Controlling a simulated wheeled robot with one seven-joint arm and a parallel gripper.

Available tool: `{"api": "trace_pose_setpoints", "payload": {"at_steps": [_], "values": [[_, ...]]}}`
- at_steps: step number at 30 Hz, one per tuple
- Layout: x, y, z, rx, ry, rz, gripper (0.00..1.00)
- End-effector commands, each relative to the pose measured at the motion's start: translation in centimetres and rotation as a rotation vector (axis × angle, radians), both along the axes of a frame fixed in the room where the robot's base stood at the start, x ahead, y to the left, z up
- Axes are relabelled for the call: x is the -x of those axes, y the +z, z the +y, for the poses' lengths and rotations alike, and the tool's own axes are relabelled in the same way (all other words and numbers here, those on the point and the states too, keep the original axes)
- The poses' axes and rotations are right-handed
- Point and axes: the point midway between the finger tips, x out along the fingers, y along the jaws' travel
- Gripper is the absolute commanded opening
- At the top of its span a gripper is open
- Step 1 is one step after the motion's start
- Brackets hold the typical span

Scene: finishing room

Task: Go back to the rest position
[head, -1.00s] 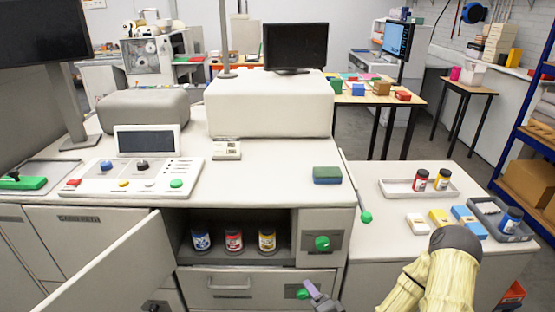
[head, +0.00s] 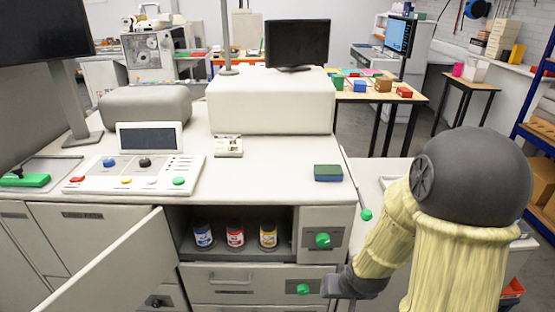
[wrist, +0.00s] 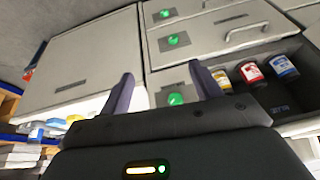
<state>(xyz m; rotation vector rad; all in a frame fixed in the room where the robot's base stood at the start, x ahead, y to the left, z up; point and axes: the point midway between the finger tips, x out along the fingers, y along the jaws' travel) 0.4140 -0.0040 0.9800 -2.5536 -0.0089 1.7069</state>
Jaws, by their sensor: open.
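My gripper (wrist: 164,92) shows in the wrist view with its two dark fingers apart and nothing between them. A green knob (wrist: 175,99) shows in the gap, beyond the fingertips. In the head view my arm covers the right side, and its dark wrist end is low, just right of the lower drawer's green knob (head: 303,289); the fingers cannot be made out there. The open compartment (head: 284,238) holds a blue jar (head: 203,237), a red jar (head: 235,237) and a yellow jar (head: 268,237).
The cabinet door (head: 110,268) stands open at the lower left. A control panel (head: 135,176) is at the left. My arm hides most of the side table (head: 368,172).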

Motion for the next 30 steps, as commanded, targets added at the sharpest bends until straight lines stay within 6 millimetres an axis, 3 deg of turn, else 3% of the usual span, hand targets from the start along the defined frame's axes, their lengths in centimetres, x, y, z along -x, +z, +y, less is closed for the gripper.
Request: {"api": "trace_pose_setpoints", "payload": {"at_steps": [1, 6, 10, 15, 28, 30], "values": [[0.6, 1.5, 0.0, 0.021, 0.007, 0.011, 0.63], [3.6, 5.4, 0.0, 0.062, 0.023, 0.087, 0.63], [5.7, 7.4, 0.3, 0.063, 0.035, 0.133, 0.63], [6.7, 8.1, 0.5, 0.059, 0.04, 0.162, 0.63], [6.7, 8.1, 0.4, 0.059, 0.04, 0.162, 0.63], [6.7, 8.0, 0.4, 0.058, 0.039, 0.162, 0.54]]}}
